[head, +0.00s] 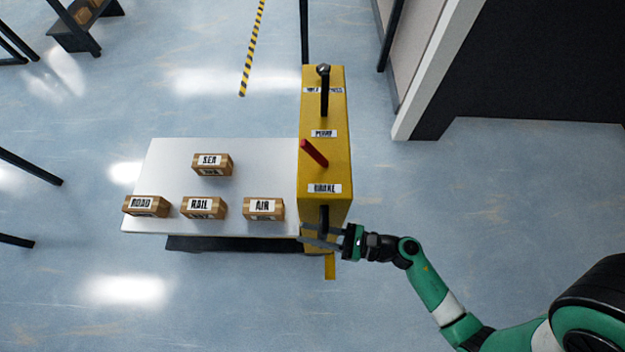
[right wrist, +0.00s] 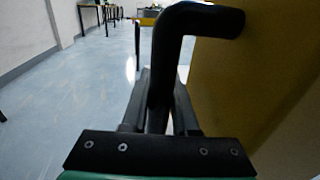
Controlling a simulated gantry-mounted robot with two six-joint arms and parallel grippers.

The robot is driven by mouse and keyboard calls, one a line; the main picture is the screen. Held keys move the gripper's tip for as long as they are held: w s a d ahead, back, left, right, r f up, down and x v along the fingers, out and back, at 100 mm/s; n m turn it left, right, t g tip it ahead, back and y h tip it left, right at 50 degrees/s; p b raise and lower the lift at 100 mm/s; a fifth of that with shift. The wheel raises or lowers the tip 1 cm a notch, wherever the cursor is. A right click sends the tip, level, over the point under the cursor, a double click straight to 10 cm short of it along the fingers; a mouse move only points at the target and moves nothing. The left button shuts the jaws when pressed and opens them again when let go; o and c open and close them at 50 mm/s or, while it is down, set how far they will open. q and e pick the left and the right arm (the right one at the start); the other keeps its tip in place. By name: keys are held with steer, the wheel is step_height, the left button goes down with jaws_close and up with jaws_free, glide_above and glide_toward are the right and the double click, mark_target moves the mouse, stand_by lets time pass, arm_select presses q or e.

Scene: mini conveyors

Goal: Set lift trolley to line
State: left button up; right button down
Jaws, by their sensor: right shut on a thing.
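The lift trolley has a white platform (head: 220,219) and a yellow control box (head: 340,160) on its right side. A black handle (head: 323,218) sticks out under the BRAKE label (head: 324,188). My right gripper (head: 322,237) comes in from the right and is shut on this handle. In the right wrist view the bent black handle (right wrist: 165,60) rises from between the two fingers (right wrist: 158,115). A red lever (head: 314,152) sits below the label that seems to read PUMP (head: 323,133). A black lever with a round knob (head: 324,88) is at the far end. My left gripper is out of view.
Several small boxes labelled SEA (head: 211,164), ROAD (head: 146,206), RAIL (head: 204,208) and AIR (head: 263,208) stand on the platform. A yellow-black floor stripe (head: 252,50) lies behind. A dark wall (head: 540,65) is at the upper right. The floor left and in front is mostly clear.

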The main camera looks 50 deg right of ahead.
steer(key=shift+f, duration=0.35)
steer(key=c, duration=0.8)
jaws_free()
steer(key=shift+c, duration=0.2)
steer(key=shift+o, duration=0.8)
steer(key=shift+r, duration=0.15)
steer(key=shift+r, duration=0.1)
steer(key=p+v, duration=0.2)
steer(key=v, duration=0.9)
steer(key=shift+s, duration=0.25)
